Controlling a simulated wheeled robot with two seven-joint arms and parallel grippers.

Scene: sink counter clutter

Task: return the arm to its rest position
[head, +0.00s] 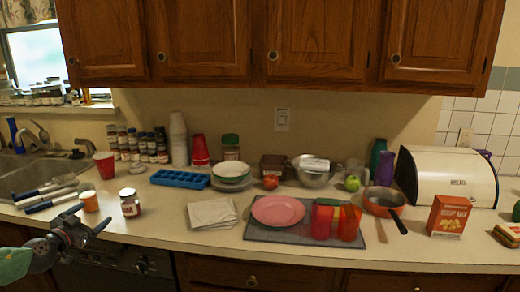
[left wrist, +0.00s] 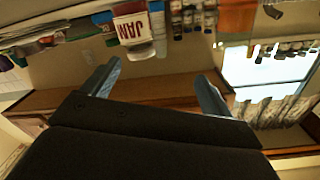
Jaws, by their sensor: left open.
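My left gripper (head: 91,215) is at the front edge of the counter on the left side of the head view. Its two fingers are spread with nothing between them. In the left wrist view the gripper (left wrist: 155,82) also shows open and empty, with the scene upside down. A small jam jar (head: 130,203) stands on the counter to the right of the gripper, apart from it; its label shows in the left wrist view (left wrist: 134,28). A small orange cup (head: 90,201) stands just behind the fingers. My right gripper is in neither view.
The sink (head: 12,168) and several long-handled utensils (head: 50,195) lie to the left. A red cup (head: 104,165) and blue tray (head: 180,179) stand farther back. A folded cloth (head: 212,213) and pink plate (head: 278,210) lie to the right. Wooden cabinets (head: 205,40) hang above.

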